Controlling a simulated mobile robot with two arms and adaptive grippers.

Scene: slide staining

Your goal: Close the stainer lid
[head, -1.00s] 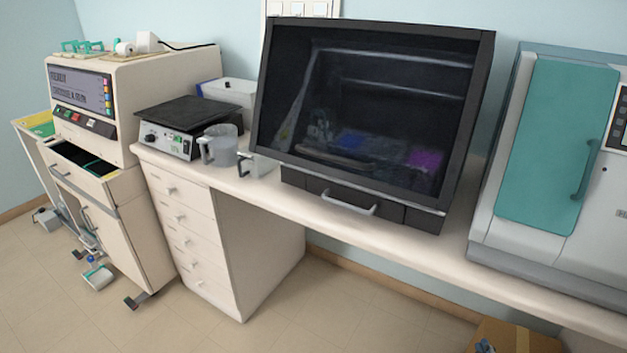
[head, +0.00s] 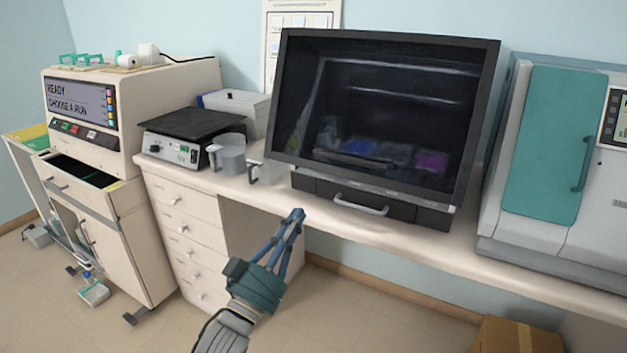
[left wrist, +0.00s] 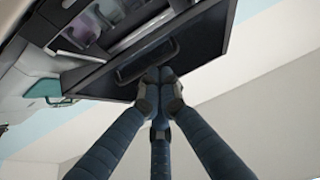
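The stainer is the black machine at the middle of the bench. Its lid (head: 385,110) is a large dark see-through pane in a black frame, standing steeply tilted. I cannot tell how far it stands from its shut position. Blue and purple vats show dimly through it. A grey bar handle (head: 360,205) is on the black front below the pane. My left gripper (head: 297,213) is in front of the bench edge, left of and a little below the handle, empty with its fingertips together. In the left wrist view, the fingertips (left wrist: 160,76) appear just below a dark handle (left wrist: 147,60). My right gripper is out of view.
A teal-doored machine (head: 545,140) stands right of the stainer. A grey jug (head: 230,158) and a hotplate (head: 190,130) are to its left. The left machine (head: 140,110) has an open drawer (head: 85,170). A cardboard box (head: 515,336) is on the floor at lower right.

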